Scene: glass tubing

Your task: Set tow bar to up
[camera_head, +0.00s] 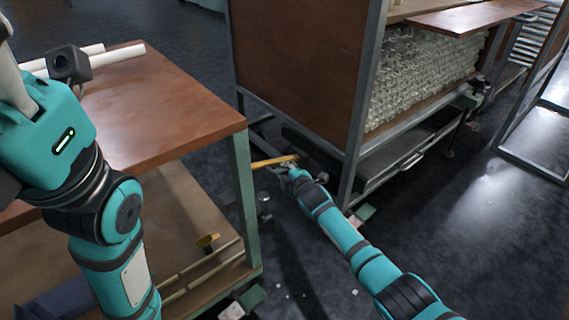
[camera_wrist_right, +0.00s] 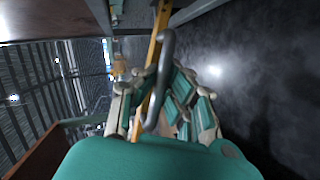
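The tow bar (camera_head: 274,161) is a yellow bar low beside the cart's near end in the head view. It slopes slightly up to the right. In the right wrist view the yellow bar (camera_wrist_right: 158,35) runs down between my fingers, with a grey looped handle (camera_wrist_right: 166,78) at its end. My right gripper (camera_head: 295,173) is at the bar's right end, its fingers on both sides of the bar and handle. Whether they grip is unclear. My left gripper (camera_head: 14,85) shows only partly at the left edge, above the table; its fingertips are not clear.
The cart (camera_head: 300,65) has brown panels, grey posts and a load of glass pieces (camera_head: 420,75). A brown worktable (camera_head: 165,120) with a lower shelf stands at left, with white tubes (camera_head: 115,54) on top. Open dark floor (camera_head: 480,220) lies at right.

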